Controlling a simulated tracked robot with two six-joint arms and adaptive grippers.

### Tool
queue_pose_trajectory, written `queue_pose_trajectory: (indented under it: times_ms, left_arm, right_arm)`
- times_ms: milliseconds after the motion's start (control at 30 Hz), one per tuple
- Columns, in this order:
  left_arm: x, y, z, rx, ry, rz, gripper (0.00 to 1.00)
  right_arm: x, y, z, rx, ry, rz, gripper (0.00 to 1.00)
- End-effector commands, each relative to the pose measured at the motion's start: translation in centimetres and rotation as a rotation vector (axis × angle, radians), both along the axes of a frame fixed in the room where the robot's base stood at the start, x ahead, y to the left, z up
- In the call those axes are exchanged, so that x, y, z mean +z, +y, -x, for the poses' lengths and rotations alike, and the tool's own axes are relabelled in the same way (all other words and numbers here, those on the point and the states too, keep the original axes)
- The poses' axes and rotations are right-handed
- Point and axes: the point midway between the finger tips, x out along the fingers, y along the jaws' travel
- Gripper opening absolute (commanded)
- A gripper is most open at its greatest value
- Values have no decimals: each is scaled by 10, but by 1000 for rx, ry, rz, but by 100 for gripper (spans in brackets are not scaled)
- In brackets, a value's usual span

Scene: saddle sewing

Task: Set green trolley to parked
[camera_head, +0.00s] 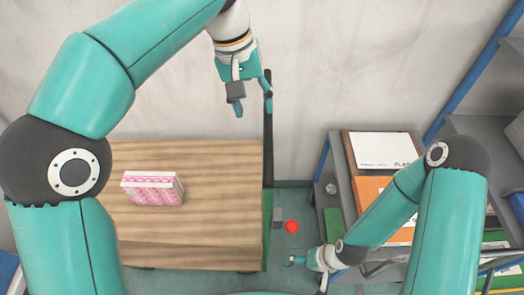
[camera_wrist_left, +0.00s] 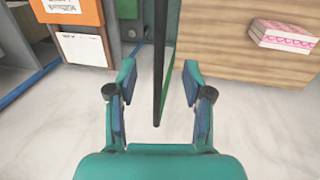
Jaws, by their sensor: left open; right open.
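The trolley has a wooden top (camera_head: 215,225) with a green side strip (camera_head: 267,225) along its right edge. A dark upright bar (camera_head: 268,150) rises at its far right corner. My left gripper (camera_head: 254,103) is open near the bar's far end. In the left wrist view the dark bar (camera_wrist_left: 160,70) runs between the spread fingers of my left gripper (camera_wrist_left: 153,95), apart from both. My right gripper (camera_head: 307,270) is open and empty, low beside the trolley's right edge. A red round knob (camera_head: 291,227) with a grey block (camera_head: 278,214) sits just right of the green strip.
A pink-and-white patterned box (camera_head: 153,190) lies on the wooden top. A grey shelf unit (camera_head: 338,160) on the right holds white, orange and green boxes. A blue-edged shelf stands at the far right.

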Motion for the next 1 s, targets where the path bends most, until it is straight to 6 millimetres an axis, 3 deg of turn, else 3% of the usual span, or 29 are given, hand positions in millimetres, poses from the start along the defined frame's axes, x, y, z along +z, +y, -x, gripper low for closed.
queue_pose_trajectory:
  times_ms: [267,700,1000]
  left_arm:
    - [-41,-7,1,-1,5,-2,51]
    - [-131,-24,1,0,6,-3,51]
    - [-160,-30,0,2,2,0,51]
  right_arm:
    - [-6,0,0,0,0,0,94]
    - [-4,0,0,0,0,0,94]
    - [-2,0,0,0,0,0,94]
